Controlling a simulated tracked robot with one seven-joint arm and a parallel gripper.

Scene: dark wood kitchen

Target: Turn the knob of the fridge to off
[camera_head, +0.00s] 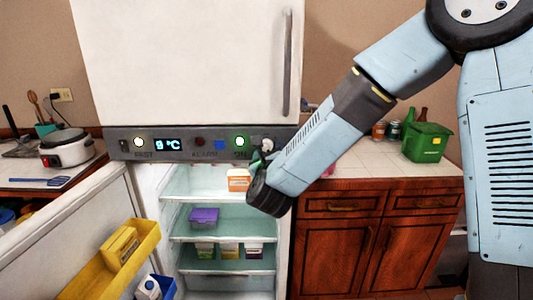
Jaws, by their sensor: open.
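The fridge's control panel (180,150) is a grey strip between the closed white upper door (180,60) and the open lower compartment (215,262). It has a blue display reading about 9 °C, labels FAST, ALARM and ON, and a lit green light (240,141) above ON. The pale knob (267,145) is at the panel's right end, partly hidden by my gripper. My gripper (258,158) reaches in from the right, its fingers pointing up just below and left of the knob. It is open; I cannot tell whether it touches the knob.
The open lower fridge door (75,235) swings out at left, with a yellow bin (120,260). Shelves hold a purple box (204,217) and an orange-white tub (238,180). A counter (375,160) with a green box (428,142) stands right; a rice cooker (66,145) stands left.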

